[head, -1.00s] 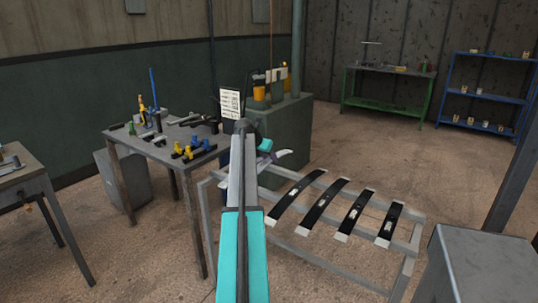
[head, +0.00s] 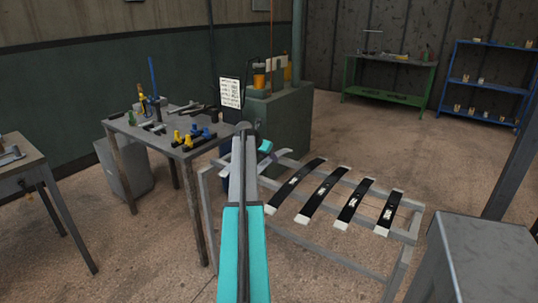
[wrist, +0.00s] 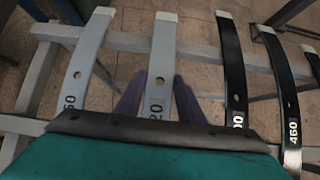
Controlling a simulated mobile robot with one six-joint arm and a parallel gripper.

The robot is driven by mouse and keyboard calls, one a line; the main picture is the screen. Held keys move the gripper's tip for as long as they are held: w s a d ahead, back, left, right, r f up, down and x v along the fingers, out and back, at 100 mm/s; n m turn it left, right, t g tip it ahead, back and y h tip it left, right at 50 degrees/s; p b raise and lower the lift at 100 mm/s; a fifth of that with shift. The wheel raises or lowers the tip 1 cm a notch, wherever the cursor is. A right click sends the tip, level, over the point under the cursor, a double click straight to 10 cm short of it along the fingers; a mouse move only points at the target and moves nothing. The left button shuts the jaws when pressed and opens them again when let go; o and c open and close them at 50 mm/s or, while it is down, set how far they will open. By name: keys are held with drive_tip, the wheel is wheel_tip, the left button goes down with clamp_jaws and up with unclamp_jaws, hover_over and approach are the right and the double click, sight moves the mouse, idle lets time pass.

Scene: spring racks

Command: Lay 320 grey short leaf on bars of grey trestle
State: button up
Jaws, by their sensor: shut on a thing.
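My gripper (wrist: 157,98) is shut on a grey leaf (wrist: 161,55) with a hole in it; its label is partly covered and ends in "20". In the wrist view the leaf's far end reaches past a bar of the grey trestle (wrist: 215,52). I cannot tell whether it touches the bar. Another grey leaf (wrist: 88,58), label ending in "60", lies to its left. In the head view my gripper (head: 268,158) is over the left part of the trestle (head: 335,248), and my arm hides much of that part.
Black leaves, one (wrist: 278,75) marked 460, lie across the trestle to the right of the held leaf. A work table (head: 130,128) with tools and yellow and blue pieces stands left of the trestle. A grey cabinet (head: 482,255) stands at the near right.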

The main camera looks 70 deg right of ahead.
drive_tip(key=shift+f, duration=0.95)
drive_tip(key=o, duration=1.3)
drive_tip(key=shift+f, duration=0.1)
drive_tip(key=shift+f, duration=0.1)
drive_tip(key=shift+a, duration=0.1)
drive_tip(key=v, duration=1.3)
drive_tip(key=shift+r, duration=0.45)
